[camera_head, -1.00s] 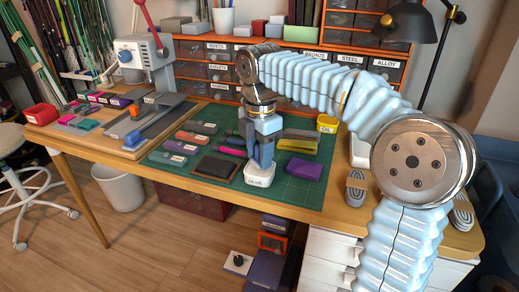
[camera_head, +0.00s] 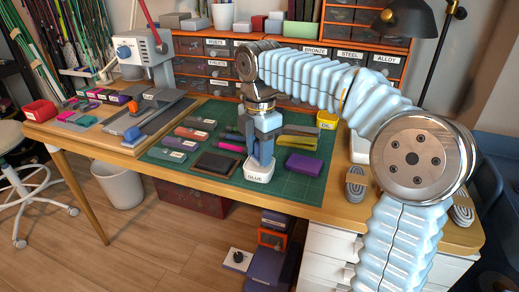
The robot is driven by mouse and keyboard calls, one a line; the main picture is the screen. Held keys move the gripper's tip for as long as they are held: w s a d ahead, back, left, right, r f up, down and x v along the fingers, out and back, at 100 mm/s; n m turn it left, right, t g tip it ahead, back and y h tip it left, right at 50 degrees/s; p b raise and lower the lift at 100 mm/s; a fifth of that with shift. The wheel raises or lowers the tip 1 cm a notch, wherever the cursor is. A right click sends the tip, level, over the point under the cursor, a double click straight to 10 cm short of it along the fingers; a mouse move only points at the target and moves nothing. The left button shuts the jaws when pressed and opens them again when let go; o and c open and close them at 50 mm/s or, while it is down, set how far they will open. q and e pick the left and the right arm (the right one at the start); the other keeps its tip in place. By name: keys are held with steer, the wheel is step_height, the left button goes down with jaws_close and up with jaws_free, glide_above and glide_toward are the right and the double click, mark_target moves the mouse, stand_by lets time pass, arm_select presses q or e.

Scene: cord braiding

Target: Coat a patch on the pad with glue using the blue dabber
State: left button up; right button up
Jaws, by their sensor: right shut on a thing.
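My right gripper (camera_head: 260,148) points straight down over the white glue pot (camera_head: 260,172), which stands on the green mat near its front edge. The gripper is shut on the blue dabber (camera_head: 256,159), whose lower end is at or in the mouth of the pot; I cannot tell how deep. The dark pad (camera_head: 215,164) with a brown frame lies flat on the mat, just left of the pot. My left gripper is not in view.
Several coloured blocks (camera_head: 192,133) lie behind the pad. A purple block (camera_head: 304,165) and a yellow one (camera_head: 295,144) lie right of the pot. A grey press (camera_head: 142,50) stands at the back left. Labelled drawers (camera_head: 300,58) line the back. Green mat is bare in front of the purple block.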

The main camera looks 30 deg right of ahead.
steer(key=shift+f, duration=0.4)
steer(key=shift+f, duration=0.1)
stand_by(1.4)
step_height(320, 180, up, 3)
steer(key=p, duration=0.2)
steer(key=shift+p, duration=0.35)
steer(key=shift+r, duration=2.05)
